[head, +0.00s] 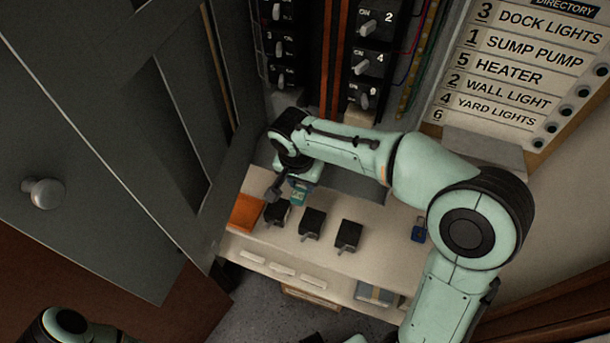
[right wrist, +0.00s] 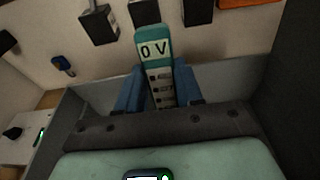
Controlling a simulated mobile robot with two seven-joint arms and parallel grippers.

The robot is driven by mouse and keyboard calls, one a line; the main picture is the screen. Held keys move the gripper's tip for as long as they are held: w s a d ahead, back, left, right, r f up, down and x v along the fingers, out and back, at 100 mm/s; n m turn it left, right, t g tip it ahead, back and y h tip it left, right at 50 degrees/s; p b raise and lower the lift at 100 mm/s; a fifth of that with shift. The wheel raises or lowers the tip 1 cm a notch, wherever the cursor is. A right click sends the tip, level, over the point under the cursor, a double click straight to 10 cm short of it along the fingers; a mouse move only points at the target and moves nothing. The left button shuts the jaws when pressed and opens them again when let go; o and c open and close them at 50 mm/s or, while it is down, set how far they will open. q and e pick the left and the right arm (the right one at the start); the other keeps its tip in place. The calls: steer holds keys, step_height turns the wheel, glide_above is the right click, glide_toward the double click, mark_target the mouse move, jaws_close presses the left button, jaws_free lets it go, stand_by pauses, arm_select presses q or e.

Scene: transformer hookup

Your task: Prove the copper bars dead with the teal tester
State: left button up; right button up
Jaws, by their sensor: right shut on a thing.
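The copper bars (head: 334,58) run upright as orange-brown strips between two columns of black switches in the panel at the top of the head view. My right gripper (head: 294,184) is below them, over the pale shelf. It is shut on the teal tester (head: 299,193). In the right wrist view the tester (right wrist: 153,50) stands between the blue fingers (right wrist: 158,90), and its display reads "0 V". The tester appears apart from the bars, whose lower ends are hidden by my right arm. My left gripper is not in view; only part of my left arm shows at the bottom left.
Several black blocks (head: 312,222) and an orange piece (head: 246,212) sit on the shelf (head: 385,262). A blue padlock (head: 418,233) is to their right. The grey cabinet door (head: 95,150) stands open at left. A directory board (head: 520,70) is at upper right.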

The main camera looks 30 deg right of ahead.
mark_target(295, 200)
steer(key=shift+s+a+b, duration=0.35)
steer(key=shift+s+a, duration=0.35)
steer(key=shift+a, duration=0.15)
steer(key=shift+s+a+b, duration=0.35)
steer(key=shift+s+a, duration=0.3)
steer(key=shift+a, duration=0.2)
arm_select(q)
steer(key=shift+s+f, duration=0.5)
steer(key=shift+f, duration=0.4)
